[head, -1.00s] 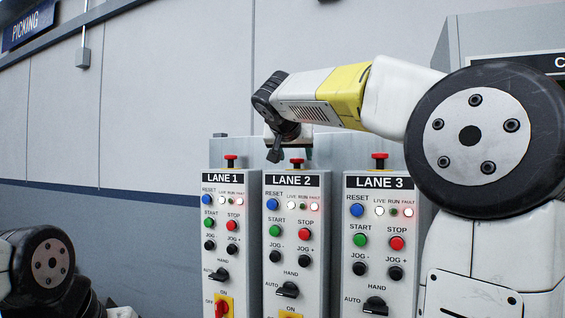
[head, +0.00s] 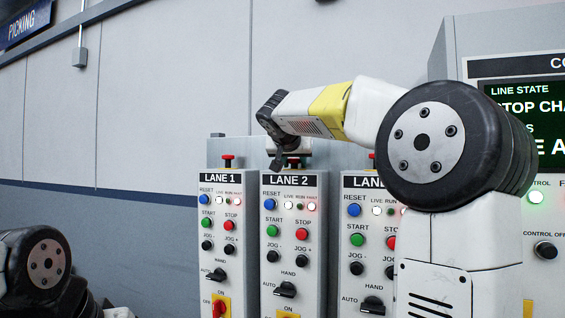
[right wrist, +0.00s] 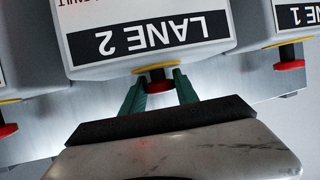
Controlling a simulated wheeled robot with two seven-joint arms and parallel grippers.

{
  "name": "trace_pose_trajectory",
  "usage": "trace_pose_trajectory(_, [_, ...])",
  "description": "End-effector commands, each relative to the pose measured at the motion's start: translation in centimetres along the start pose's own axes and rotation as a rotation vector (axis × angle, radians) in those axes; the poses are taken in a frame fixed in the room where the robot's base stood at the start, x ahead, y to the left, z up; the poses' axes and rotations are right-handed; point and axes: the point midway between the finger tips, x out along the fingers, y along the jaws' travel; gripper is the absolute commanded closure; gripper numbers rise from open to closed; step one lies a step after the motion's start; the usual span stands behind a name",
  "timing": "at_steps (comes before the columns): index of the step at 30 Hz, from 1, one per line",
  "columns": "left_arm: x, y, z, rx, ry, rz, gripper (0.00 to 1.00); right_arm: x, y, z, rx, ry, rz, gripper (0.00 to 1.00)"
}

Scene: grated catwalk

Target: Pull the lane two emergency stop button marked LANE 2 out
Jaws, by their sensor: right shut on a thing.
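The LANE 2 panel (head: 290,225) stands in the middle of the row in the head view. Its red emergency stop button (right wrist: 158,84) sits on a yellow collar at the panel's top end, seen in the right wrist view. The green fingers of my right gripper (right wrist: 160,92) are on both sides of the button and shut on it. In the head view my right gripper (head: 277,161) is at the top of the LANE 2 panel, where the button is mostly hidden. My left gripper is out of view; only part of that arm shows at lower left.
The LANE 1 panel (head: 220,235) with its red button (head: 228,160) stands close on the left. The LANE 3 panel (head: 358,215) stands on the right, partly behind my right arm. A console (head: 545,215) with a screen is at far right.

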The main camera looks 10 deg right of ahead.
Motion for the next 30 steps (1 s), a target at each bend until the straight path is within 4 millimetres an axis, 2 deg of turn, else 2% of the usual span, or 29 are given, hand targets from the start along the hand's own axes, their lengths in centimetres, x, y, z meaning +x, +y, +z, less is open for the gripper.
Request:
trace_pose_trajectory(8, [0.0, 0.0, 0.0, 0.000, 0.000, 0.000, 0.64, -0.7, -0.1, -1.6, 0.001, 0.004, -0.002, 1.00])
trace_pose_trajectory(14, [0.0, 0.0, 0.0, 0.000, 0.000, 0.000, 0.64, -0.8, 0.0, -1.8, 0.001, 0.007, -0.003, 1.00])
trace_pose_trajectory(15, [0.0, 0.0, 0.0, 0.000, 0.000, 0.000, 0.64, -0.8, 0.0, -1.8, 0.001, 0.008, -0.003, 0.60])
trace_pose_trajectory(18, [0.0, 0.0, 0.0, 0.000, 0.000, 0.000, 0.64, -0.8, 0.0, -1.7, 0.000, 0.006, -0.002, 0.42])
trace_pose_trajectory(27, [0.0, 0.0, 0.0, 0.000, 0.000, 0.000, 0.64, -0.8, 0.0, -1.6, 0.000, 0.002, -0.001, 0.42])
trace_pose_trajectory(30, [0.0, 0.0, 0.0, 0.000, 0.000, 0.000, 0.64, -1.4, 0.0, -1.6, 0.000, 0.002, -0.002, 0.42])
